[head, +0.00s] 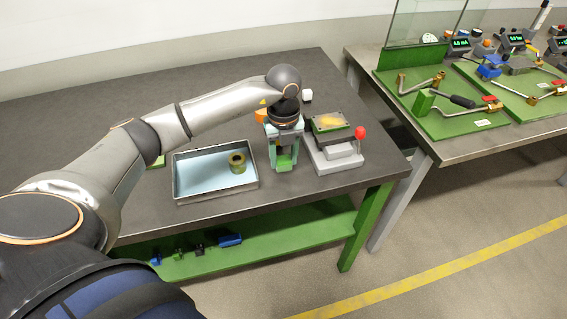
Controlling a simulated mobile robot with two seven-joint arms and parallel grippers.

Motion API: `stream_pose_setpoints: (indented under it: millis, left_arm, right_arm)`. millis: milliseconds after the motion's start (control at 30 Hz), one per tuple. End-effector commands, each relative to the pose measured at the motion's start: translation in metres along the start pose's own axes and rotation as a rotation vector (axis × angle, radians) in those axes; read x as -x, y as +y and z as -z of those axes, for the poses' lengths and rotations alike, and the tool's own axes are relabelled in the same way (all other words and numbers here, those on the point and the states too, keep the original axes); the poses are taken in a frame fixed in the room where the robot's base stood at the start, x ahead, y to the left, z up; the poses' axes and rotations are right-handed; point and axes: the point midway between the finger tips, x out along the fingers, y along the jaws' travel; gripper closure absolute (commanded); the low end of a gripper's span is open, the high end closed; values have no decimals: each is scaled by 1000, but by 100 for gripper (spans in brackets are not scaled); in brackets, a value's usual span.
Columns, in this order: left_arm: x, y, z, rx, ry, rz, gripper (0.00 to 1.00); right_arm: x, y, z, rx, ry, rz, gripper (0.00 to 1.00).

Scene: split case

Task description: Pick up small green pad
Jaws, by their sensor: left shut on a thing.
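My left gripper (283,167) points down over the dark table, between the metal tray and the grey fixture. It is shut on a small green pad (285,159), which shows between its fingers close to the table top. I cannot tell whether the pad touches the table. My right gripper is not in view.
A metal tray (215,197) with a pale blue floor holds an olive ring (237,163). A grey fixture (337,158) with a red knob (360,132) stands close right of the gripper. A white block (307,95) and an orange thing (261,115) are behind. A second bench (455,151) is right.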

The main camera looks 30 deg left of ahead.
Motion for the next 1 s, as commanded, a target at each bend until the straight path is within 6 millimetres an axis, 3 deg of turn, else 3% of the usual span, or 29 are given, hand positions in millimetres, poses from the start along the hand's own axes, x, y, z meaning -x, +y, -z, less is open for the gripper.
stream_pose_setpoints:
  millis: [300,600,1000]
  left_arm:
    - [67,-39,46,-8,-2,6,100]
    - [94,-77,94,-3,-1,2,100]
    - [102,-89,108,2,-1,-1,100]
  right_arm:
    - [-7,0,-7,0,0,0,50]
    - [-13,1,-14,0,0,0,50]
    - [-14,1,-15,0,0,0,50]
